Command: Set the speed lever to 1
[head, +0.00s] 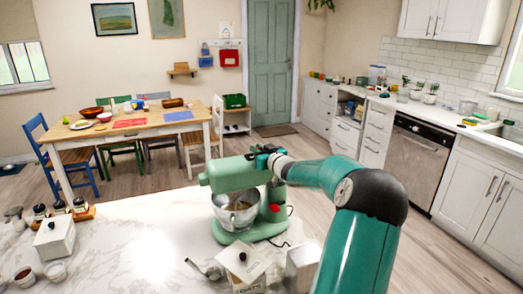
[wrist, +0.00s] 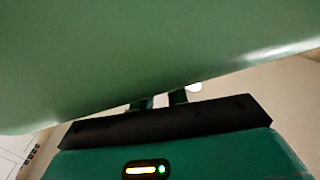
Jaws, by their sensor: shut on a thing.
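The pale green stand mixer (head: 232,178) stands on the marble-topped counter with a steel bowl (head: 238,212) under its head. My gripper (head: 258,152) is at the far upper side of the mixer head, and the head partly hides it. In the wrist view the green mixer housing (wrist: 150,50) fills the upper part. The two dark fingers of my gripper (wrist: 160,100) reach under its edge and are shut on a small part, apparently the speed lever. A pale rounded tip (wrist: 194,87) shows beside the right finger. The lever's setting cannot be read.
Another lidded box (head: 55,238), jars and small bowls stand at the counter's left. The counter between them is clear.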

